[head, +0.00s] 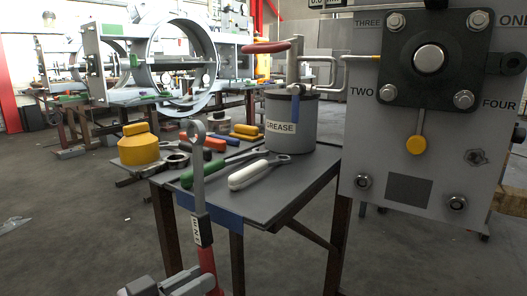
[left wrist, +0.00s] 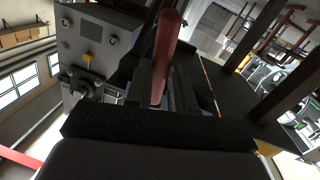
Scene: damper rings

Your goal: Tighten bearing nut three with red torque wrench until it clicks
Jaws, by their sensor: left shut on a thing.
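The red torque wrench (head: 206,262) stands nearly upright in the head view, with a red handle below, a grey shaft with a dark lettered label, and a ring end at the top. My left gripper (head: 194,285) is shut on its red handle at the bottom edge. The left wrist view also shows the red handle (left wrist: 167,50) rising from between the dark fingers (left wrist: 158,98). Bearing nut three (head: 396,22) is at the bearing block's upper left, beside the word THREE. The wrench's ring end is well left of it and apart. My right gripper is not in view.
A small table (head: 305,180) holds a GREASE can (head: 290,125), green-handled (head: 200,175) and white-handled (head: 248,174) wrenches, and other tools. The bearing panel (head: 365,140) stands at right, with a yellow-tipped lever (head: 416,144) below the block. Open floor lies at left.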

